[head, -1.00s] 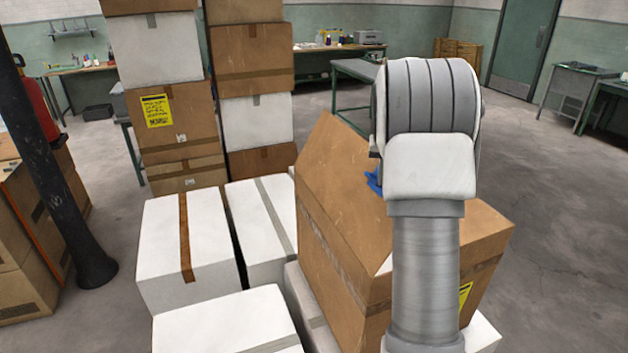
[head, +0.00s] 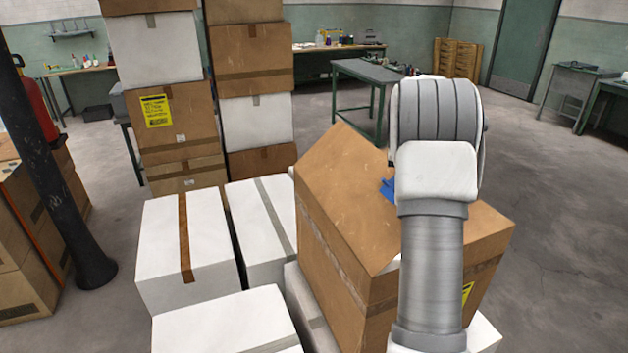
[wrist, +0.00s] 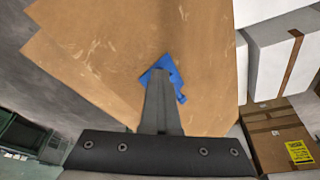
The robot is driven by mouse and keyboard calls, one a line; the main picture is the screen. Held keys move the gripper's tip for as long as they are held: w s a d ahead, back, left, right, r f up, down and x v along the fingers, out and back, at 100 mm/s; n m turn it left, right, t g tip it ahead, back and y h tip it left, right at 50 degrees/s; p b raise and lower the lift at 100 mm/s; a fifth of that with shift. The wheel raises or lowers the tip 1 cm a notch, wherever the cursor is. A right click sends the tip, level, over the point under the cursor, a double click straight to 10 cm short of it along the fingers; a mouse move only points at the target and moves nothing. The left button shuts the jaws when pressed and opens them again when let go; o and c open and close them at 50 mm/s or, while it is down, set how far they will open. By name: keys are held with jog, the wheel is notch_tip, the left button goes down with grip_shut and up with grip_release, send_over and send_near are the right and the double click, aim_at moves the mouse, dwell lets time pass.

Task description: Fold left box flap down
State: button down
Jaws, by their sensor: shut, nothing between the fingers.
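The brown cardboard box (head: 330,265) stands on white boxes in the middle of the head view. Its left flap (head: 345,185) is raised and leans inward to the right over the box. Most of the box's top and right side is hidden behind my arm.
White boxes (head: 190,235) stand close on the left and below. Tall stacks of boxes (head: 255,60) rise behind. A black post (head: 60,190) stands at far left. A green table (head: 370,72) is behind the box. The floor on the right is clear.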

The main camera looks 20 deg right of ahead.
jog(key=shift+y, duration=0.4)
jog(key=a+f, duration=0.2)
jog(key=f, duration=0.1)
jog(key=shift+w+a+f, duration=0.2)
jog(key=shift+f, duration=0.05)
jog(key=shift+w+d+f+g+b, duration=0.15)
jog(key=shift+w+d+f, duration=0.15)
jog(key=shift+f, duration=0.2)
jog(key=shift+w+d+f+g+b, duration=0.15)
jog(key=shift+w+f, duration=0.15)
jog(key=shift+f, duration=0.15)
jog(key=shift+s+d+f, duration=0.15)
jog(key=shift+d, duration=0.25)
jog(key=shift+s+d+f, duration=0.1)
jog(key=shift+d+f, duration=0.05)
jog(key=shift+d, duration=0.25)
jog(key=shift+w+d+f, duration=0.1)
jog(key=shift+d+f, duration=0.25)
jog(key=shift+d, duration=0.2)
